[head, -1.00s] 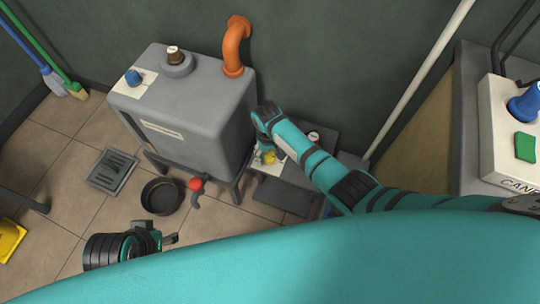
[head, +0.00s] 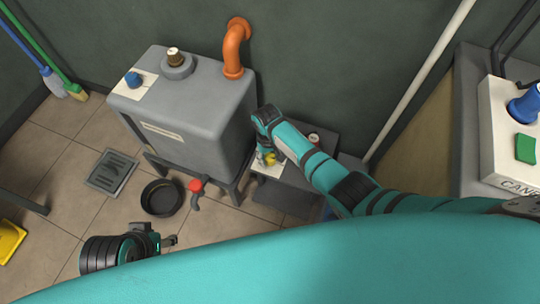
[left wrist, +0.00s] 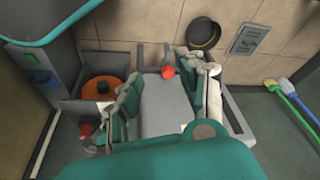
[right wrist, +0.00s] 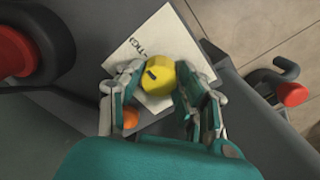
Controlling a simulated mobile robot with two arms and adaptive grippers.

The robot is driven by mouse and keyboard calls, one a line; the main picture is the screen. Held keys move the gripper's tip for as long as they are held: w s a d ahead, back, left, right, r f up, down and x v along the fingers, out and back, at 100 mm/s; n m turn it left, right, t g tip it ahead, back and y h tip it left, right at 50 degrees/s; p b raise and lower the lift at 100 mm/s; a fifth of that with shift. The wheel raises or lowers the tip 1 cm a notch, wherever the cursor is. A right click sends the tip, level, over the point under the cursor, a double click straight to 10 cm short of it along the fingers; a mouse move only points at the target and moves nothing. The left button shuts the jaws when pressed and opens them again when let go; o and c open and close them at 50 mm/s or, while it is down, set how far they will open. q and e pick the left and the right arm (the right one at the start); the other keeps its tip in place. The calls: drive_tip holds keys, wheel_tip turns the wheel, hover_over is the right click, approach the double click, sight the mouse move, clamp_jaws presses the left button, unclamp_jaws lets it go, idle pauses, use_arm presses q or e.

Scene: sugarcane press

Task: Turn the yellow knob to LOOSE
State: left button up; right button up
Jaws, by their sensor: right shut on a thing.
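The yellow knob (right wrist: 160,77) sits on a white label plate (right wrist: 170,38) in the right wrist view, with a short dark mark on its top. Lettering on the plate is partly visible but I cannot read it surely. My right gripper (right wrist: 157,74) has a finger on either side of the knob and is shut on it. In the head view the knob (head: 269,160) shows small under my right gripper (head: 265,155), beside the grey tank. My left gripper (head: 172,241) is apart from the knob; its fingers (left wrist: 163,98) are spread and empty in the left wrist view.
The grey tank (head: 185,110) with a red-handled tap (head: 196,186) stands left of the knob. A black pan (head: 162,197) lies on the floor. An orange pipe (head: 235,50) rises behind. A control box (head: 500,130) is at the right.

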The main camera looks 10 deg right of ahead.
drive_tip(key=n+p, duration=0.2)
drive_tip(key=n, duration=0.1)
drive_tip(key=shift+r+n+p, duration=0.2)
drive_tip(key=shift+n+p, duration=0.1)
drive_tip(key=shift+p, duration=0.05)
drive_tip(key=n+p, duration=0.2)
drive_tip(key=n, duration=0.3)
drive_tip(key=shift+d+f+n, duration=0.1)
drive_tip(key=shift+n, duration=0.2)
drive_tip(key=n, duration=0.3)
drive_tip(key=shift+n+p, duration=0.3)
drive_tip(key=shift+n, duration=0.8)
use_arm(q)
wheel_tip(320, 180, down, 19)
drive_tip(key=g, duration=0.1)
drive_tip(key=shift+s, duration=0.45)
use_arm(e)
drive_tip(key=shift+w+f+n, duration=0.1)
drive_tip(key=shift+n, duration=1.5)
use_arm(q)
drive_tip(key=shift+f, duration=0.1)
use_arm(e)
drive_tip(key=shift+n, duration=0.3)
